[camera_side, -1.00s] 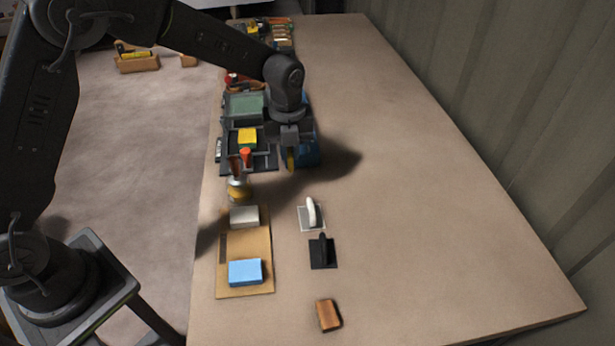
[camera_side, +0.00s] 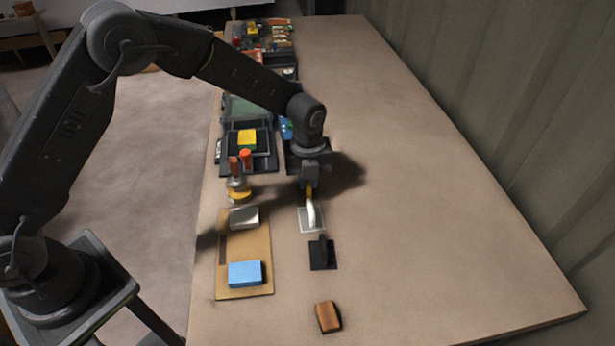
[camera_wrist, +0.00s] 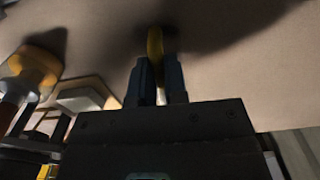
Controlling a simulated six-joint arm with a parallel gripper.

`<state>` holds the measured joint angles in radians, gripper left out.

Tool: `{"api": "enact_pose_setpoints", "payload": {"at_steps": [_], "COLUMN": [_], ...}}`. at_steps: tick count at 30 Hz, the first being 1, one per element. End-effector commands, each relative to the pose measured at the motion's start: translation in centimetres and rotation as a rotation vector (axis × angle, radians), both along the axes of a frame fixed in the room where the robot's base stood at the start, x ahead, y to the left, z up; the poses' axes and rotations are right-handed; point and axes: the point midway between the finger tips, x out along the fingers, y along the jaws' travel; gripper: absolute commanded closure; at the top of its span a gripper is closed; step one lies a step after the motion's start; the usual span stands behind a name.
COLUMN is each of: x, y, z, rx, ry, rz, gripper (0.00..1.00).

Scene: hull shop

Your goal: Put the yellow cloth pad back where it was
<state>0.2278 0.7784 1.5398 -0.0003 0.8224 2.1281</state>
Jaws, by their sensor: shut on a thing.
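My gripper (camera_side: 309,191) is shut on a thin yellow thing, most likely the yellow cloth pad (camera_wrist: 155,45), which stands on edge between the two fingers. In the side view, the gripper and pad are just behind the white-handled grey plate (camera_side: 304,222); the gap between them cannot be told. In the wrist view, the pad pokes out past the fingertips over bare table. A tan board (camera_side: 252,287) at the front left bears a blue block (camera_side: 245,274) and a whitish block (camera_side: 244,217). Bare board shows between the blocks.
A black plate with a handle (camera_side: 322,255) and a brown block (camera_side: 328,317) lie right of the board. A brush-like tool with an orange handle (camera_side: 236,175) stands behind it. A dark tray (camera_side: 264,163) holds a yellow-topped block (camera_side: 247,138). The right table half is clear.

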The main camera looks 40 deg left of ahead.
Motion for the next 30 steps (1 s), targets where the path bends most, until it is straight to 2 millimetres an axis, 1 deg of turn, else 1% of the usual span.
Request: {"api": "enact_pose_setpoints", "payload": {"at_steps": [2, 3, 10, 17, 20, 23, 26, 30], "x": [0.0, 0.0, 0.0, 0.0, 0.0, 0.1, 0.1, 0.1], "y": [0.0, 0.0, 0.0, 0.0, 0.0, 0.0, 0.0, 0.0], "z": [-0.3, -0.2, -0.2, -0.1, 0.4, 1.7, 3.7, 6.8], "rx": [0.001, 0.0, 0.001, 0.0, 0.0, -0.001, -0.001, -0.001], "ry": [0.001, 0.0, 0.001, 0.0, -0.001, -0.004, -0.004, -0.005], "rz": [0.0, 0.0, 0.0, 0.0, 0.0, 0.0, 0.0, 0.0], "gripper": [1.0, 0.83, 0.61, 0.61, 0.61, 0.61, 0.61, 0.61]}}
